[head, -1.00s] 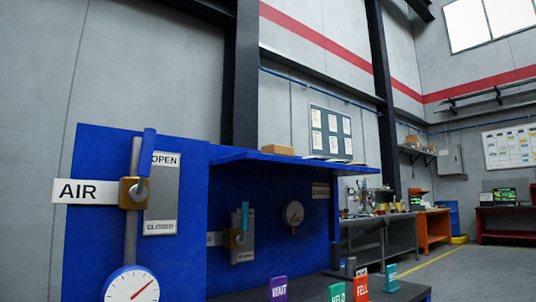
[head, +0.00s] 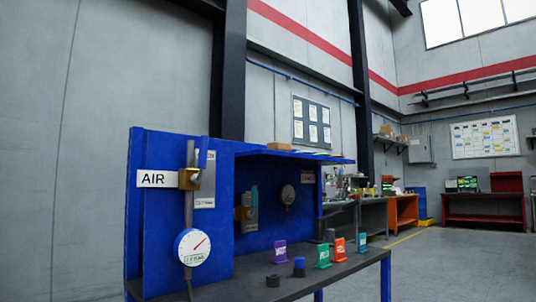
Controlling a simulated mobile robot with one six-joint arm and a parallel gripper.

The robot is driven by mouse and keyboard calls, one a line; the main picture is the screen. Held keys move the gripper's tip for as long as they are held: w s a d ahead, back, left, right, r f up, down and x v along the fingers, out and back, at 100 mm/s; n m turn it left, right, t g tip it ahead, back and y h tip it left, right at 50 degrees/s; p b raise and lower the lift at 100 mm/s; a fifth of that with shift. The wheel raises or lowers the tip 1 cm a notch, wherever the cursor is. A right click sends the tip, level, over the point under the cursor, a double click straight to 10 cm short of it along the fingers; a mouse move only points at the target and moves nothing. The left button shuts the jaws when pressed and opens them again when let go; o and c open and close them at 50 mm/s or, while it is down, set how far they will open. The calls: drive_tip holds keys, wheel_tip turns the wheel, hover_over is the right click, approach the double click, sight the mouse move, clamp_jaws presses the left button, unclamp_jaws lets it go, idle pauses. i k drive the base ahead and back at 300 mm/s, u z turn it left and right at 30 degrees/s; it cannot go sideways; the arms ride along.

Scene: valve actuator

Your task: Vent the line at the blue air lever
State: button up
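The blue air lever (head: 203,162) sits on the brass valve (head: 189,179) beside the white AIR sign (head: 153,179), at the left of the head view. It appears upright, toward the top of the grey label plate (head: 205,190), with the CLOSED wording below. The blue lever is hard to separate from the blue panel behind it. A white pressure gauge (head: 193,247) hangs below the valve, its red needle pointing up and right. My gripper is not in view.
A second valve (head: 243,213) with a teal lever (head: 254,197) and a dark gauge (head: 288,194) sit further back. The dark bench top (head: 330,275) carries purple (head: 280,252), green (head: 323,256), orange (head: 340,249) and teal tags (head: 362,243). Open floor (head: 460,265) lies to the right.

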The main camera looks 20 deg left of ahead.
sight(197, 179)
drive_tip(key=u, duration=1.45)
drive_tip(key=i, duration=0.25)
drive_tip(key=z, duration=0.15)
